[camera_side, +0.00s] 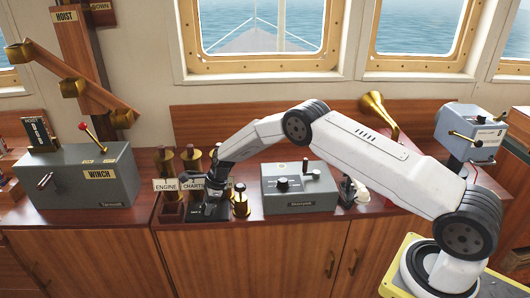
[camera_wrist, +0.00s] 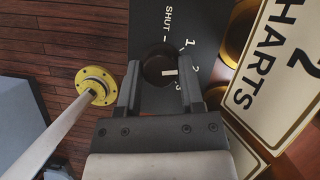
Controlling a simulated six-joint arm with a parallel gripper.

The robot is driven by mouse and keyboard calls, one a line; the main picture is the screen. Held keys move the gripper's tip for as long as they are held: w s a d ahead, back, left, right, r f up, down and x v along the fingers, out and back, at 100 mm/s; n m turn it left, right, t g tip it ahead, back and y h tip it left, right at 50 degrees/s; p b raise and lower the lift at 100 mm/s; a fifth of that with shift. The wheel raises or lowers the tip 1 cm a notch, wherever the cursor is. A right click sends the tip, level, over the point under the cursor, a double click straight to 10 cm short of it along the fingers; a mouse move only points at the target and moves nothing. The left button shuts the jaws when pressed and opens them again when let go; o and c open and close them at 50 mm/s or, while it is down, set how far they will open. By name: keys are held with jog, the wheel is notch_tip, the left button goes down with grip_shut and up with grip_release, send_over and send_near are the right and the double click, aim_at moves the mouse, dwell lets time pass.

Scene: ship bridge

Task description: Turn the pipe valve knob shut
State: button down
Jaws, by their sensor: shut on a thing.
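The valve knob (camera_wrist: 155,68) is a dark round knob on a black panel (camera_wrist: 176,20) marked SHUT and with numbers beside it. Its white pointer line points to the picture's right, towards the numbers near 2, and not at the SHUT mark. My gripper (camera_wrist: 160,85) has one finger on each side of the knob and is shut on it. In the side view my gripper (camera_side: 213,207) is low over the black panel on the wooden counter, and it hides the knob there.
Brass-topped posts with ENGINE (camera_side: 166,185) and CHARTS (camera_side: 193,184) signs stand close left and behind. A brass post (camera_side: 240,201) stands just right of my gripper. A grey control box (camera_side: 300,190) is further right, and the grey WINCH box (camera_side: 75,178) far left.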

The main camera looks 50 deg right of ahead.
jog(key=shift+c, duration=1.1)
grip_release()
jog(key=shift+r, duration=0.1)
jog(key=v, duration=0.7)
jog(key=shift+d+r, duration=0.2)
jog(key=shift+r, duration=0.1)
jog(key=shift+s, duration=0.1)
